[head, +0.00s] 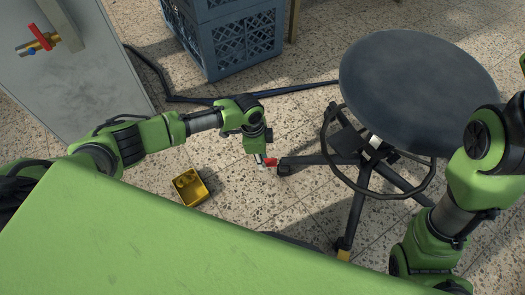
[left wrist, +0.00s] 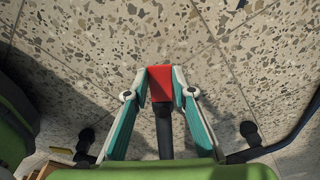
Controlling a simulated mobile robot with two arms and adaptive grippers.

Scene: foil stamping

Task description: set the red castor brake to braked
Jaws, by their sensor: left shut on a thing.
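The red castor brake (left wrist: 161,83) is a small red tab; in the left wrist view it sits between the two fingertips of my left gripper (left wrist: 161,90). The gripper is shut on it, one finger on each side. In the head view the red brake (head: 270,162) shows at the end of a dark leg of the stool (head: 418,85), beside a black castor (head: 284,170). My left gripper (head: 263,163) points down at it there. Whether the tab is tilted up or down cannot be told. My right arm is at the right, and its gripper is out of view.
A yellow box (head: 190,187) lies on the speckled tile floor left of the gripper. Blue crates (head: 238,45) stand behind, with a dark cable or hose along the floor. A grey cabinet (head: 75,85) with a red-handled valve (head: 38,40) is at upper left.

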